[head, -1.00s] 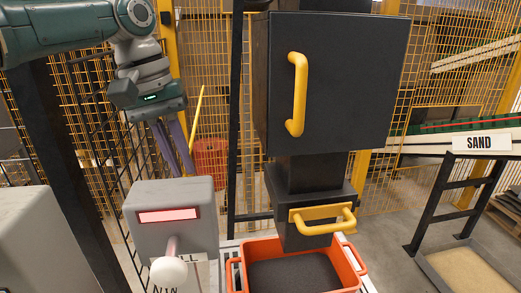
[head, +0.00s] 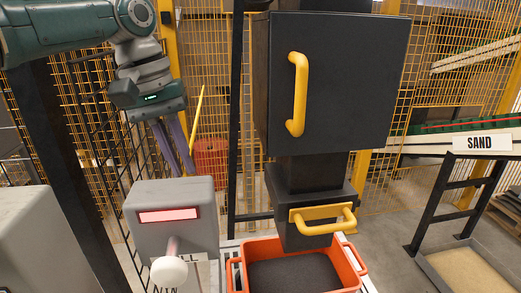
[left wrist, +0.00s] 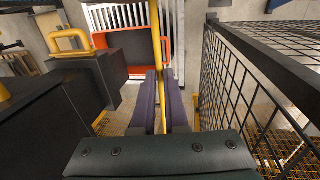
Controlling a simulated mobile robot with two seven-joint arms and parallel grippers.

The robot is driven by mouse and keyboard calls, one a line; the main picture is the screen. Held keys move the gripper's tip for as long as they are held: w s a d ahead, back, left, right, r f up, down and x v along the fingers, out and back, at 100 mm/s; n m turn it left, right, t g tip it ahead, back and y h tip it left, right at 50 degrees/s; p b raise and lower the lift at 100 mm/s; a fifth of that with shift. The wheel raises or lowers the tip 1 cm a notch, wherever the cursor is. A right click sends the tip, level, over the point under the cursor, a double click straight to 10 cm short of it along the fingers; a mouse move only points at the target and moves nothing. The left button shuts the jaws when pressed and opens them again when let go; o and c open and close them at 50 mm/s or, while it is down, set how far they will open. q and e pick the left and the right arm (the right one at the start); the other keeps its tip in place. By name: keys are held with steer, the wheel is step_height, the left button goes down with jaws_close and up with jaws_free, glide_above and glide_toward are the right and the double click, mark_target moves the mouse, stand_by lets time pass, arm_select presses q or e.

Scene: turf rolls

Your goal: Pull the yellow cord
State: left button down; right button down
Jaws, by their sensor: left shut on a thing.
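The yellow cord (head: 198,112) shows as a thin, slightly slanted line behind and right of my left gripper in the head view. In the left wrist view the cord (left wrist: 156,40) runs down from the top edge and passes between the purple fingers. My left gripper (head: 182,170) points downward at the upper left, above a grey box with a lit red display. In the left wrist view, my left gripper (left wrist: 162,85) is shut on the cord. The exact contact is partly hidden by the fingers. My right gripper is not in view.
A black hopper (head: 340,85) with yellow handles stands over an orange crate (head: 355,270) with dark material. The grey display box (head: 195,200) stands below my left gripper. A black mesh fence (left wrist: 255,100) is close on the right in the left wrist view.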

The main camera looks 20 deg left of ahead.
arm_select(q)
step_height(320, 180, down, 3)
steer(key=shift+r, duration=0.15)
steer(key=c, duration=0.9)
jaws_free()
steer(key=shift+r, duration=0.1)
steer(key=r, duration=0.3)
steer(key=a+r, duration=0.1)
steer(key=r, duration=0.2)
steer(key=s+r, duration=0.1)
steer(key=r, duration=0.2)
steer(key=shift+a+r+b, duration=0.35)
steer(key=shift+b, duration=0.05)
steer(key=shift+d, duration=0.1)
